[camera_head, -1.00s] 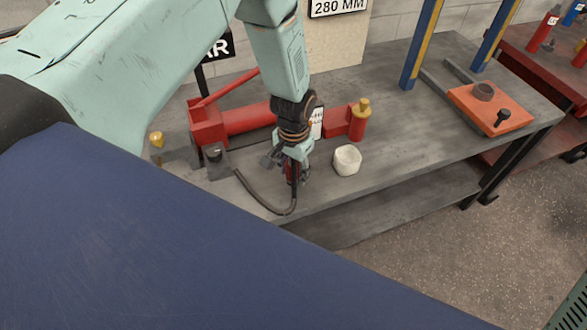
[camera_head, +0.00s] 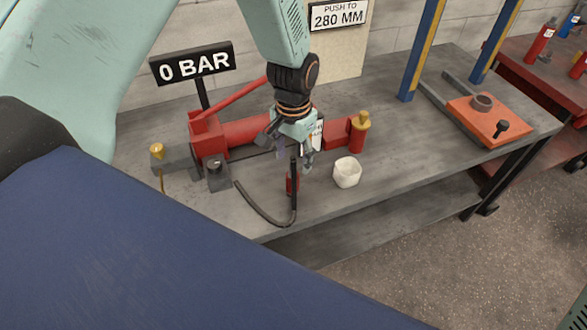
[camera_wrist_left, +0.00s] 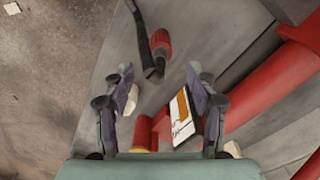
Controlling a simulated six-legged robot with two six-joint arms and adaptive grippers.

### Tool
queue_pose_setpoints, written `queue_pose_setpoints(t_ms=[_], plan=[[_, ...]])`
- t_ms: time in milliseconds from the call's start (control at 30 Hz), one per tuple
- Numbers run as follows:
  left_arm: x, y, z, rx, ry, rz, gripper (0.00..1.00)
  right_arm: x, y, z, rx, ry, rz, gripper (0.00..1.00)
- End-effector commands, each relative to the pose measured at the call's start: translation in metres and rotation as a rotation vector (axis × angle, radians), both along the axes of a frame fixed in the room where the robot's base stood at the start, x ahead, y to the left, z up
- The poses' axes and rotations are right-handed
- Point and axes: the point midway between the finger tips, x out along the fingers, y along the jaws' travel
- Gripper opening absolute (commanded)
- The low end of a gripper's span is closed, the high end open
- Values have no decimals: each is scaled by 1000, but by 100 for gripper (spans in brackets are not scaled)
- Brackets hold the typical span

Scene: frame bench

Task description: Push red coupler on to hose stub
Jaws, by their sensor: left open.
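The red coupler (camera_head: 289,185) stands near the bench's front edge, partly behind the upright end of a black hose (camera_head: 262,209). In the left wrist view the coupler (camera_wrist_left: 160,42) shows beside the dark hose (camera_wrist_left: 143,40). I cannot tell which part is the hose stub, or whether the coupler is seated on it. My left gripper (camera_head: 288,152) is above the coupler with its fingers spread. In the left wrist view, the space between its fingers (camera_wrist_left: 158,84) holds nothing, and the coupler lies beyond the fingertips. My right gripper is out of view.
A red cylinder pump (camera_head: 245,132) with a yellow-capped end lies behind the gripper. A "0 BAR" sign (camera_head: 193,64) rises at the back. An orange plate (camera_head: 488,120) lies on the right. Bench between cup and plate is clear.

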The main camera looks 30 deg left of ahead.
Motion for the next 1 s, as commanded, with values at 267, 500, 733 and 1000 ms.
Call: queue_pose_setpoints(t_ms=[267,500,733,1000], plan=[[0,0,22,0,0,0,58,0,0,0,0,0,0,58],[0,0,22,0,1,0,58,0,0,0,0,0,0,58],[0,0,22,0,0,0,58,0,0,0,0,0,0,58],[-2,0,22,0,0,0,58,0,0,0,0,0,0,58]])
